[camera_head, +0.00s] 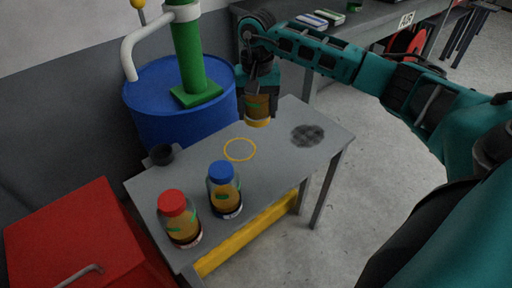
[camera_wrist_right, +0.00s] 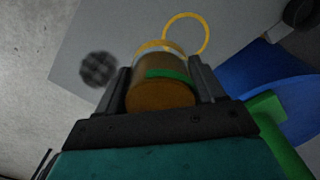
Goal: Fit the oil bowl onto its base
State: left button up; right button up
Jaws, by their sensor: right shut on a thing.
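The oil bowl (camera_head: 257,108) is a see-through amber cup with a green mark and a yellow lower rim. My right gripper (camera_head: 258,92) is shut on it and holds it upright, seemingly above the far edge of the grey table (camera_head: 285,170). In the right wrist view the bowl (camera_wrist_right: 160,92) sits between the two dark fingers of the gripper (camera_wrist_right: 160,80). A yellow ring (camera_head: 239,139) lies on the tabletop, nearer than the bowl. A small black round piece (camera_head: 161,154) is at the table's left edge. I cannot tell which is the base. My left gripper is not in view.
A red-capped jar (camera_head: 179,219) and a blue-capped jar (camera_head: 224,190) stand at the near side of the table. A dark round patch (camera_head: 308,136) marks its right end. A blue drum (camera_head: 155,104) with a green column (camera_head: 188,50) stands behind; a red cabinet (camera_head: 75,242) is left.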

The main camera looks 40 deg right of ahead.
aim_at(257, 152)
notch_tip(257, 152, down, 12)
jog(key=shift+r+b, duration=0.1)
jog(key=shift+b, duration=1.05)
